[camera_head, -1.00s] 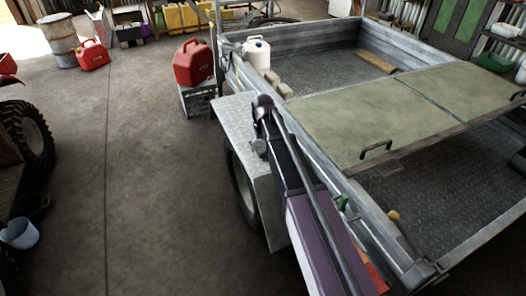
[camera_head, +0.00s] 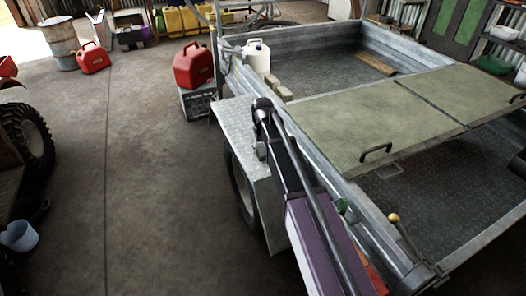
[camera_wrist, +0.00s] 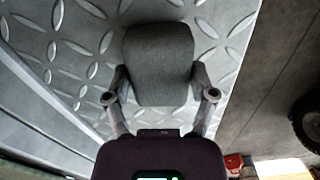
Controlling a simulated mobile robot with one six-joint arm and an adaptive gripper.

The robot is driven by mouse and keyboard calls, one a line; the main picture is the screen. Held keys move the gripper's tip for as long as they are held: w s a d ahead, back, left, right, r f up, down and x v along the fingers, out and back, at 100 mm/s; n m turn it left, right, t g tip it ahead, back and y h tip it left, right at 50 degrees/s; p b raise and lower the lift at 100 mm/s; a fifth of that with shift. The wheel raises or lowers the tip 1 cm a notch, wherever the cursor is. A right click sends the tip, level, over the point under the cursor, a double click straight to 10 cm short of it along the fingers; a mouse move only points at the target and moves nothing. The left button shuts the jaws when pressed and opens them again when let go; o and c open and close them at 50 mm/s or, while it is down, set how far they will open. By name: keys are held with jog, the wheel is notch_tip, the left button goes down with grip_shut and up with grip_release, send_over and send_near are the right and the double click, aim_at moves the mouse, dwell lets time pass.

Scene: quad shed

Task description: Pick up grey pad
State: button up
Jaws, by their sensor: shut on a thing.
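The grey pad (camera_wrist: 158,62) is a dark grey block with rounded edges, in the wrist view. My gripper (camera_wrist: 160,82) has a finger on each side of its near end and is shut on it. The pad is seen over the tread-plate fender of the trailer (camera_wrist: 215,45); I cannot tell whether it still touches the plate. In the head view my gripper (camera_head: 262,148) is small and partly hidden by my arm, above the silver fender (camera_head: 236,122). The pad cannot be made out there.
The trailer wall (camera_head: 300,150) runs just right of my arm. A white jug (camera_head: 257,56) and pale blocks (camera_head: 277,88) stand inside the trailer. A red fuel can (camera_head: 192,66) sits on a crate (camera_head: 198,102) beyond the fender.

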aim_at(263, 148)
jog(key=shift+r, duration=0.15)
notch_tip(263, 148, up, 3)
jog(key=p, duration=0.3)
jog(key=s, duration=0.5)
jog(key=s+a+r+p, duration=0.1)
jog(key=s, duration=0.4)
jog(key=s+a+p, duration=0.1)
jog(key=s, duration=0.4)
jog(key=shift+s+a+r, duration=0.15)
jog(key=shift+s+r, duration=0.2)
jog(key=shift+s, duration=0.05)
jog(key=shift+o, duration=1.2)
jog(key=c, duration=0.3)
jog(key=shift+c, duration=0.2)
